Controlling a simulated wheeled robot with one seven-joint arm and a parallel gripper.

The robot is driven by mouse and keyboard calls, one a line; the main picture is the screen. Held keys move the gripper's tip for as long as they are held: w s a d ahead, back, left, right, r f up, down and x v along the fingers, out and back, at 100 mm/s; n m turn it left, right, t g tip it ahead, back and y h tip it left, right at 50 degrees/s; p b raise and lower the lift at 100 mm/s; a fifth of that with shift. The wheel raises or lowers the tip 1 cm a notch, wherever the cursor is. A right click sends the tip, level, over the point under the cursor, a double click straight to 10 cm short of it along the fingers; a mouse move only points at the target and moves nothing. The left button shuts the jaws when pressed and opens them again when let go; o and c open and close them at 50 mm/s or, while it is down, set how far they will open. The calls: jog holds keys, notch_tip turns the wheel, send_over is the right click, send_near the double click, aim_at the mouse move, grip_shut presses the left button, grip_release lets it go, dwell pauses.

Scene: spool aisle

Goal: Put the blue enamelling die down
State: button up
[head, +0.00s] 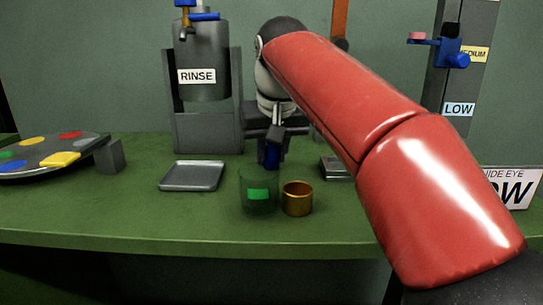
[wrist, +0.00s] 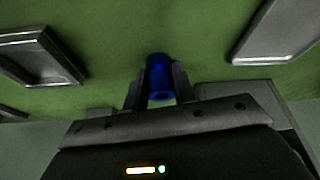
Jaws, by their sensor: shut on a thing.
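The blue enamelling die (wrist: 159,78) is a small blue cylinder held between the two fingers of my gripper (wrist: 158,88) in the wrist view. In the head view the die (head: 271,154) shows dark blue at the tips of my gripper (head: 274,148), behind the green-labelled glass. My gripper is shut on it. Whether the die touches the green bench top (head: 340,220) or is just above it, I cannot tell.
A glass with a green label (head: 259,196) and a copper cup (head: 297,199) stand in front of the gripper. A grey tray (head: 192,176) lies to the left, before the RINSE tank (head: 203,75). A small tray (head: 333,168) is partly hidden by my arm. A round palette (head: 40,155) stands far left.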

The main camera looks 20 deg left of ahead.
grip_shut()
jog(key=shift+r, duration=0.1)
